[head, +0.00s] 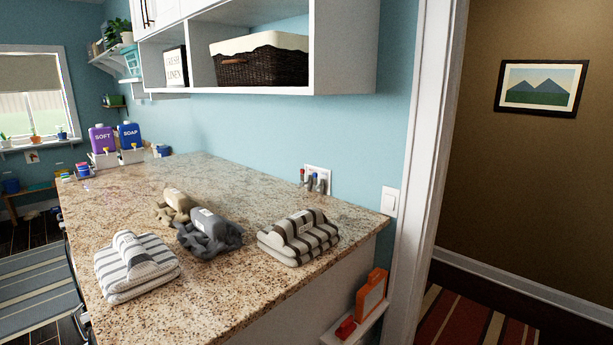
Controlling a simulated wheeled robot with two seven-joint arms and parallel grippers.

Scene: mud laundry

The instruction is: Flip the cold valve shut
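A small white wall plate (326,172) with water valves sits on the blue wall just above the back edge of the granite counter. A red-topped valve (302,177) is at its left. Metallic valve parts with a bluish top (314,181) are to the right of the red one. They are too small to tell whether the cold handle is open or shut. Neither of my grippers is in view.
Folded striped towels (137,266) and (299,236) and grey and tan bundles (210,232) lie on the granite counter (240,185). Purple (102,139) and blue (130,135) bottles stand at its far end. Shelves with a basket (262,62) hang above. The counter before the valves is clear.

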